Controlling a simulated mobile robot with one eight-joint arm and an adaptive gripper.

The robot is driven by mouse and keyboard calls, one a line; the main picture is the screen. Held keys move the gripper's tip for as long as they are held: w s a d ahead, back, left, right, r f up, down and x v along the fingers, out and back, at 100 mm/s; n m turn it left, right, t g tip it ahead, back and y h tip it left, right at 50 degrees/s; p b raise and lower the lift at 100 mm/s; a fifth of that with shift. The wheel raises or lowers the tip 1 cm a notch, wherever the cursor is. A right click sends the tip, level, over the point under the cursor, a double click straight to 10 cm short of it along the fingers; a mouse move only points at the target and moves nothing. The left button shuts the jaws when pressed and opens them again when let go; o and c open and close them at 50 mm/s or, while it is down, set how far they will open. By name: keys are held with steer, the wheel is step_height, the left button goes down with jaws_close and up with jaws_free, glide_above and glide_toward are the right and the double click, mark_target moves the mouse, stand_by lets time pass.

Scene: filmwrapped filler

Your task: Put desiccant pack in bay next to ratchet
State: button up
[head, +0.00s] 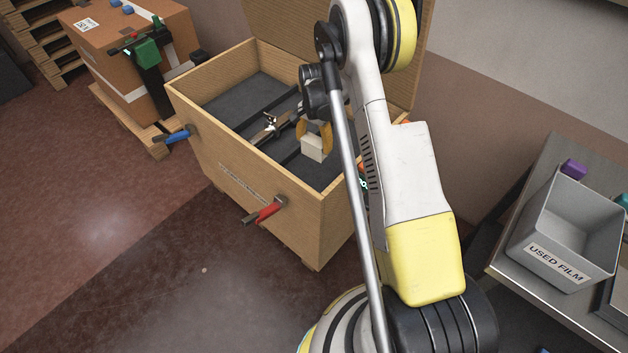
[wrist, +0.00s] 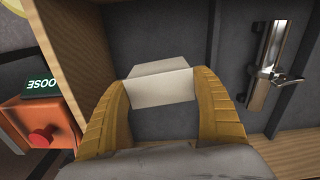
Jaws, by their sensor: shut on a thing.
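My gripper (head: 314,137) is shut on a pale, blocky desiccant pack (head: 313,149), over or inside the wooden crate. In the wrist view, the yellow fingers of my gripper (wrist: 163,88) flank the pack (wrist: 158,86) on both sides. The ratchet (head: 268,129), metallic with a dark part, lies in a grey-lined bay left of the pack. It also shows at the right in the wrist view (wrist: 268,66), beyond a thin dark divider (wrist: 211,50). The pack is over the neighbouring bay. I cannot tell whether it touches the floor there.
The open wooden crate (head: 240,178) has clamps with blue (head: 178,135) and red (head: 266,211) handles on its front. A grey "USED FILM" bin (head: 560,250) sits on the right-hand bench.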

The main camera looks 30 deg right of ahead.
steer(key=shift+m, duration=0.6)
steer(key=f, duration=0.1)
steer(key=d+f, duration=0.1)
steer(key=d+f+b, duration=0.1)
steer(key=f, duration=0.1)
steer(key=shift+w+f, duration=0.1)
steer(key=shift+w, duration=0.2)
steer(key=shift+f+b, duration=2)
steer(key=shift+f, duration=2.55)
steer(key=shift+f, duration=0.2)
steer(key=o, duration=1.4)
steer(key=shift+r, duration=0.1)
